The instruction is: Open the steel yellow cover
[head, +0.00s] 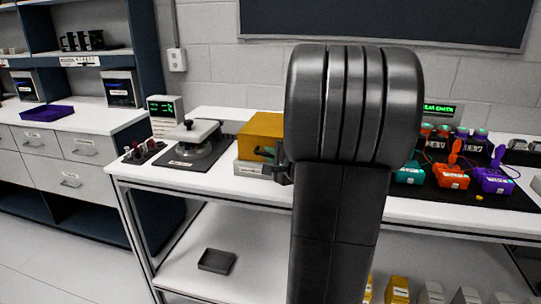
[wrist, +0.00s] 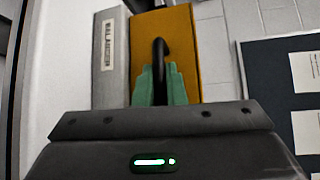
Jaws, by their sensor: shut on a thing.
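The yellow cover (head: 262,127) sits on a light grey base (head: 247,168) on the white bench, left of my arm. In the wrist view the cover (wrist: 183,38) appears turned sideways beside the labelled grey base (wrist: 110,62), and a dark curved handle (wrist: 160,46) stands out from it. My gripper (head: 268,154) is at the front of the cover. In the wrist view its green fingertips (wrist: 159,84) are closed around the handle. The cover looks down on its base. My arm hides its right part in the head view.
Coloured terminal boxes (head: 450,175) stand at right. A dark tray (head: 217,261) lies on the lower shelf. Open floor is at left front.

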